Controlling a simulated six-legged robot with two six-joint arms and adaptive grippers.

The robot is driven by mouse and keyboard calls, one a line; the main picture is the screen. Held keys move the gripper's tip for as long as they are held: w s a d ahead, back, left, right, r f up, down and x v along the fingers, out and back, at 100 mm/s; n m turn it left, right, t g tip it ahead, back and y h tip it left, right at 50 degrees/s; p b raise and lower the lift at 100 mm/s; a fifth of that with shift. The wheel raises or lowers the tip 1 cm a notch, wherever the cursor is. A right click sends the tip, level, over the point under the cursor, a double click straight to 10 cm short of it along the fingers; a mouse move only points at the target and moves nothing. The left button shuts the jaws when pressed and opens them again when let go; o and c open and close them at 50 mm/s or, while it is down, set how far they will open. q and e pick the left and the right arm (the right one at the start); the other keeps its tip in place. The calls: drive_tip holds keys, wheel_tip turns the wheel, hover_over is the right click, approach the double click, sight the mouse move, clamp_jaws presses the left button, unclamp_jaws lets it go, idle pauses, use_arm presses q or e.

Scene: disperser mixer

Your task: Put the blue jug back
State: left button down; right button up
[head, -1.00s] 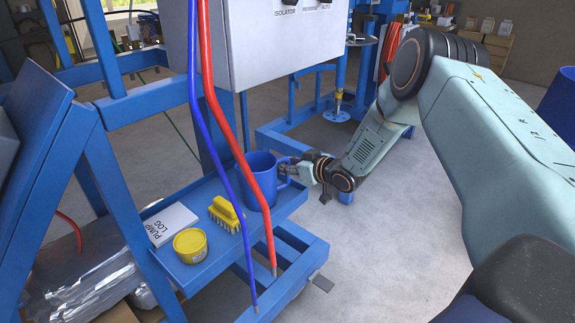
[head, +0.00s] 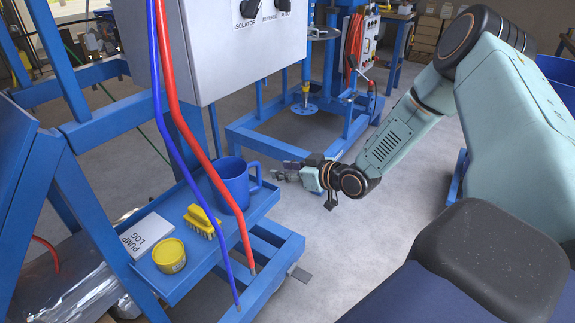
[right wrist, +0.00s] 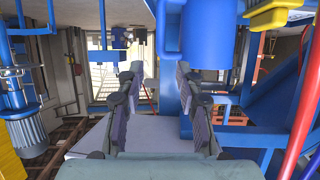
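The blue jug (head: 230,186) stands upright on the blue shelf (head: 193,275), behind the red and blue hoses, its handle on the right. In the right wrist view the blue jug (right wrist: 207,38) shows at the upper right, with its handle left of it, beyond the fingers. My right gripper (head: 284,171) is just to the right of the jug's handle, apart from it. In the right wrist view my right gripper (right wrist: 158,85) is open, with nothing between its fingers. My left gripper is not in view.
A yellow brush (head: 201,221), a yellow tub (head: 169,256) and a pump log (head: 147,235) share the shelf. The red hose (head: 203,145) and blue hose (head: 177,160) hang in front of the jug. A grey control box (head: 225,50) is above. Clear floor lies to the right.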

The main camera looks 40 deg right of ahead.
drive_tip(key=s+a+f+m+g, duration=0.2)
drive_tip(key=s+a+f+g, duration=0.4)
drive_tip(key=s+a+f, duration=0.65)
drive_tip(key=s+a+f+g+h, duration=0.1)
drive_tip(key=s+g, duration=0.1)
drive_tip(key=s, duration=0.6)
drive_tip(key=s+a+f+g+h, duration=0.1)
drive_tip(key=s+a+g, duration=0.1)
drive_tip(key=s, duration=0.7)
drive_tip(key=s+a+f+m+g+h, duration=0.1)
drive_tip(key=s+g, duration=0.2)
drive_tip(key=s, duration=0.5)
drive_tip(key=shift+s+a, duration=0.15)
drive_tip(key=shift+a, duration=0.05)
